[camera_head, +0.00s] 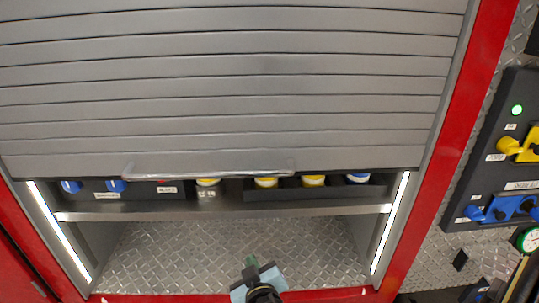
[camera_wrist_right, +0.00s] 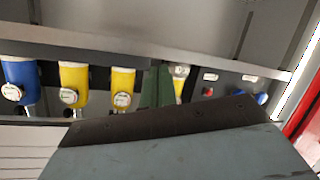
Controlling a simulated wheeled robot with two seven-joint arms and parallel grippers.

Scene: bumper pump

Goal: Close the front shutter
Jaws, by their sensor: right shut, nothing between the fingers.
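The grey slatted front shutter (camera_head: 225,85) is part-way down in the head view. Its bottom edge hangs just above the shelf, with a gap open below. A curved metal handle (camera_head: 210,171) runs along its lower edge. A strip of slats shows at the lower left of the right wrist view (camera_wrist_right: 22,152). My right gripper (camera_head: 250,262) is at the bottom centre of the head view, below the handle and apart from it in the picture. It is shut and empty. Its green fingertips show in the right wrist view (camera_wrist_right: 157,86). My left gripper is not in view.
A metal shelf (camera_head: 320,208) crosses the opening, holding yellow- and blue-capped fittings (camera_head: 265,182). Red frame posts (camera_head: 445,120) border the opening. A control panel (camera_head: 505,150) with yellow and blue levers stands at the right. The diamond-plate compartment (camera_head: 180,250) below the shelf looks empty.

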